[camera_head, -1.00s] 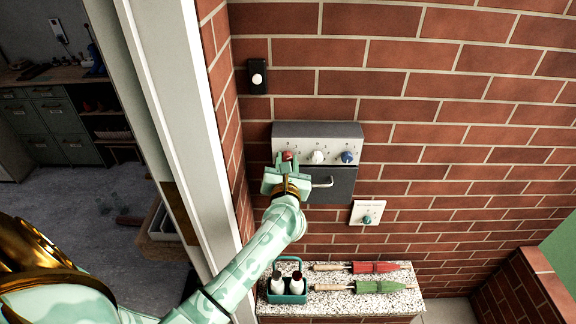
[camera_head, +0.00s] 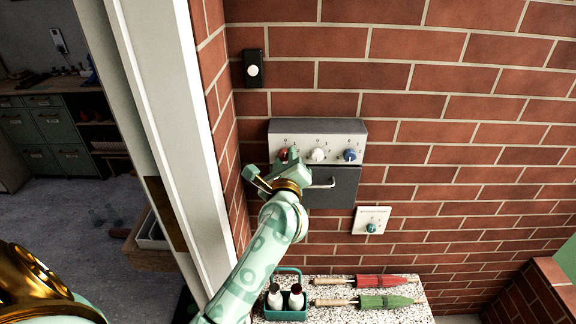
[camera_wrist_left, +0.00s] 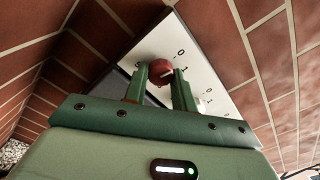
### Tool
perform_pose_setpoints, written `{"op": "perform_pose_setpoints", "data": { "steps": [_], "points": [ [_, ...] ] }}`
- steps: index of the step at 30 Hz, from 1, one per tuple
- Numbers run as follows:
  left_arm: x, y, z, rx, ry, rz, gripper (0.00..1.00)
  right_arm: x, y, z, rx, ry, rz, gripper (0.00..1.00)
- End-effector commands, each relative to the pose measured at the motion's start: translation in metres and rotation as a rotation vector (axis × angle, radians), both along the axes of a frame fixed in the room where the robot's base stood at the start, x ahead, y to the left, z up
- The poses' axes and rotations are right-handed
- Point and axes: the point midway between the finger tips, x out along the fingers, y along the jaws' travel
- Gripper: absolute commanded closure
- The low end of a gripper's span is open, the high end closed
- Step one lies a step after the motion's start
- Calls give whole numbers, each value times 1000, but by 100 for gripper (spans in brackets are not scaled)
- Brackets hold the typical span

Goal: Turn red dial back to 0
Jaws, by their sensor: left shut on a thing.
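A grey control panel (camera_head: 340,128) is fixed to the brick wall and carries a red dial (camera_head: 283,153), a white dial (camera_head: 318,155) and a blue dial (camera_head: 350,155) in a row, with printed numbers around them. My left gripper (camera_head: 288,158) is at the red dial, tilted. In the left wrist view its two fingers stand on either side of the red dial (camera_wrist_left: 160,69), shut on it. A white mark shows on the dial's face, towards the printed 1; its exact setting is partly hidden. My right gripper is out of view.
Below the panel's dark handled front (camera_head: 340,187) is a white plate with a teal knob (camera_head: 372,228). A black switch (camera_head: 253,68) is above left. A speckled bench (camera_head: 350,311) holds a bottle caddy (camera_head: 285,313) and red and green tools. A white door frame (camera_head: 165,130) stands close left.

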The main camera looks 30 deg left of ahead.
Motion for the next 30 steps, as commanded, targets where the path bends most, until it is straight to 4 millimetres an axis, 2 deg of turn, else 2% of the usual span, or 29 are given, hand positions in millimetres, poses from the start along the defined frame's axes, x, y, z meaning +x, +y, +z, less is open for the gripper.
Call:
{"op": "perform_pose_setpoints", "data": {
  "steps": [9, 26, 27, 29, 30],
  "points": [
    [1, 0, 6, -102, -81, -2, 96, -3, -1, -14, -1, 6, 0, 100],
    [1, 0, 8, -126, -97, -2, 96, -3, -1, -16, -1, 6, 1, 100],
    [1, 0, 8, -126, -97, -2, 65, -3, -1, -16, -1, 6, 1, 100],
    [1, 0, 8, -126, -96, -3, 52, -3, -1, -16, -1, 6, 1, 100],
    [1, 0, 7, -127, -94, -2, 52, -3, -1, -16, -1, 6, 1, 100]
  ]
}}
